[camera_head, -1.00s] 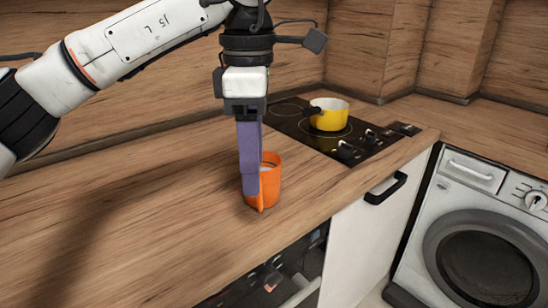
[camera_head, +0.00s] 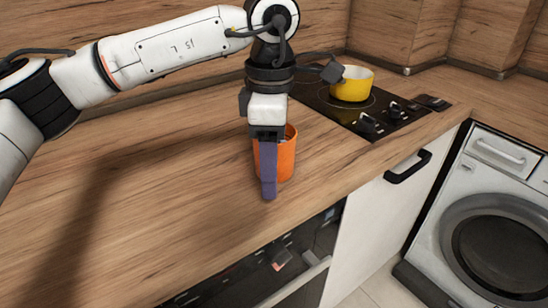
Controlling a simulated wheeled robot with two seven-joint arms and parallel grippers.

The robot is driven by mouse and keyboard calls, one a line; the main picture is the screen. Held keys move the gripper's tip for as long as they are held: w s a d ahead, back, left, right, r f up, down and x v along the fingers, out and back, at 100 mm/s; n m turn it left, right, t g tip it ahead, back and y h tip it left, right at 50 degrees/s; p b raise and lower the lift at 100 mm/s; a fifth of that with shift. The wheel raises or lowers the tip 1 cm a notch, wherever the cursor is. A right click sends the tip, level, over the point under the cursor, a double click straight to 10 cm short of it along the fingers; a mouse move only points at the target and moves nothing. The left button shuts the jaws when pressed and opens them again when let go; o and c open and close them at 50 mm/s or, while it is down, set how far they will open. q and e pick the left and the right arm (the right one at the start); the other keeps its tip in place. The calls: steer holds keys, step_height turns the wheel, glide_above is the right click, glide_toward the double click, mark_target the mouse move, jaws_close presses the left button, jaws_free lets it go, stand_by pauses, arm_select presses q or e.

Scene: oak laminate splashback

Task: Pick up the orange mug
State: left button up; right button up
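The orange mug (camera_head: 288,158) stands upright on the wooden counter, near its front edge. My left gripper (camera_head: 269,192) points straight down at the mug. Its purple finger covers the mug's front left side, and the gripper body hides part of the rim. The fingers overlap from this angle, so I cannot tell their gap or whether they touch the mug. The mug's handle is not clearly visible. My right gripper is out of view.
A yellow pot (camera_head: 352,85) stands on the black hob (camera_head: 340,108) behind and right of the mug. A white washing machine (camera_head: 480,220) is at the right. A dark opening (camera_head: 265,265) lies below the counter edge. The counter's left side is clear.

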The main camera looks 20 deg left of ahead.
arm_select(q)
steer(key=shift+f, duration=0.3)
jaws_close()
steer(key=shift+r, duration=0.1)
steer(key=shift+r, duration=0.1)
